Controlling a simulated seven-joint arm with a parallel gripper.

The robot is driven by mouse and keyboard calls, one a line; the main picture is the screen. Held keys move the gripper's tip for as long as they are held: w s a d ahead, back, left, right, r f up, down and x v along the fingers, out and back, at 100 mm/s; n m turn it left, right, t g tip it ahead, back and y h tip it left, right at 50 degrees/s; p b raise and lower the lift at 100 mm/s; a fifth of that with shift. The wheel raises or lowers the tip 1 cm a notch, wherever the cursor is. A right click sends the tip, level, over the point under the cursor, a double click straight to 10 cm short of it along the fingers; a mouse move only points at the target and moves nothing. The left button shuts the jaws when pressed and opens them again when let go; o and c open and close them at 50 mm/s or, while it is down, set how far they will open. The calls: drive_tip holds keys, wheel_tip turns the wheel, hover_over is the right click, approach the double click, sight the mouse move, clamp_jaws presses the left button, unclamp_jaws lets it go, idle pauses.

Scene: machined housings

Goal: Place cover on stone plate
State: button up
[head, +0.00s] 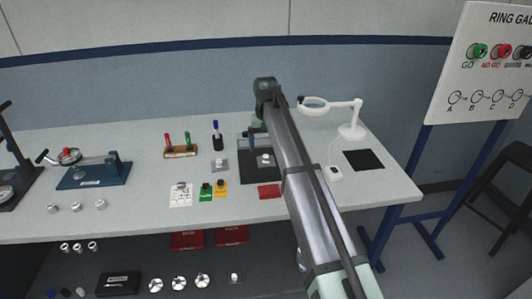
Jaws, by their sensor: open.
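A dark square plate (259,175), which looks like the stone plate, lies on the bench in the middle of the head view. A small silver part (265,160) sits on it; I cannot tell whether this is the cover. Another small silver part on a grey block (220,165) stands just left of the plate. My gripper (252,143) points down over the back of the plate, partly hidden by my arm and very small. It is open, and I see nothing held in it. Its height above the plate is unclear.
A white magnifier lamp (350,128) and black mat (363,160) are to the right. A gauge rack (181,152) and blue fixture (94,174) stand left.

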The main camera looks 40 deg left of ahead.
sight(266, 156)
wheel_tip(266, 156, up, 7)
drive_tip(key=shift+f, duration=0.15)
idle(0.4)
